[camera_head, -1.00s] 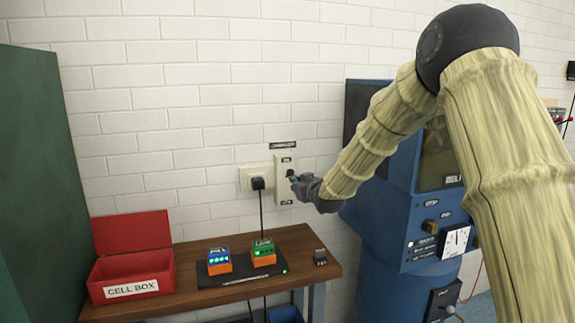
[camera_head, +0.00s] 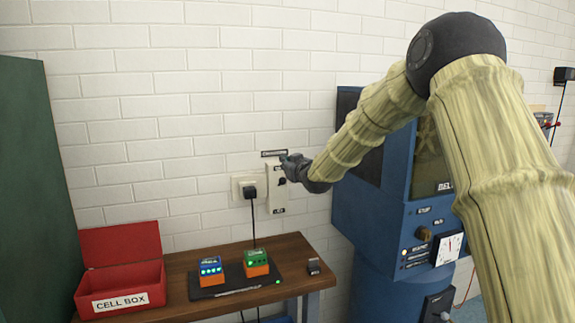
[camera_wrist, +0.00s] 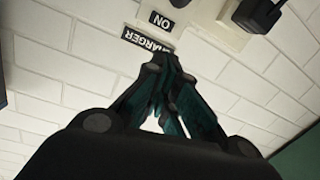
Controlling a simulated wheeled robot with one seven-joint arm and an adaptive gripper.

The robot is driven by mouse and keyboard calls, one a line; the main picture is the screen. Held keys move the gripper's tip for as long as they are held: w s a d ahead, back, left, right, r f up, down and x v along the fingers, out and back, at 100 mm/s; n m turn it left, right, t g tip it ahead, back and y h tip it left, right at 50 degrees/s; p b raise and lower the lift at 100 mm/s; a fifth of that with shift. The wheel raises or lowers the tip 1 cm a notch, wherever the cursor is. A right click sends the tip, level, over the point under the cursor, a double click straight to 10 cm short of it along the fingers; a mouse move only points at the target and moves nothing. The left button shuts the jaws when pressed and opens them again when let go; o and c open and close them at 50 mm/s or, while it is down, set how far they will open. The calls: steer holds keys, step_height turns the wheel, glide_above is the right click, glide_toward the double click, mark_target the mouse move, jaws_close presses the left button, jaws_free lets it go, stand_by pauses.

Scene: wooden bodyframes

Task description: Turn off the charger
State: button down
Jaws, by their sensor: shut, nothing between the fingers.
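A pale wall switch plate (camera_head: 277,198) carries ON and OFF labels, with a black sign (camera_head: 274,153) above it. The sign reads CHARGER in the wrist view (camera_wrist: 147,42). A small dark switch part (camera_head: 282,181) shows on the plate; its position is too small to tell. My gripper (camera_head: 286,158) is shut and empty, its tips by the plate's top and the sign; the wrist view shows the closed fingers (camera_wrist: 158,68). Contact cannot be told. The black charger pad (camera_head: 208,290) on the table has a lit green light and holds a blue-topped cell (camera_head: 211,267) and a green-topped cell (camera_head: 256,261).
A socket with a black plug (camera_head: 249,192) is left of the plate, its cord running down. A blue machine (camera_head: 375,225) stands right. A green panel (camera_head: 32,190) is left.

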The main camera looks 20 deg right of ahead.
steer(key=p, duration=0.3)
glide_above(281, 180)
steer(key=w, duration=0.2)
steer(key=f, duration=0.1)
steer(key=s+f, duration=0.2)
steer(key=shift+d+f+p, duration=0.1)
steer(key=shift+f+p, duration=0.15)
steer(key=shift+p, duration=0.15)
steer(key=shift+f, duration=0.4)
steer(key=shift+f, duration=0.1)
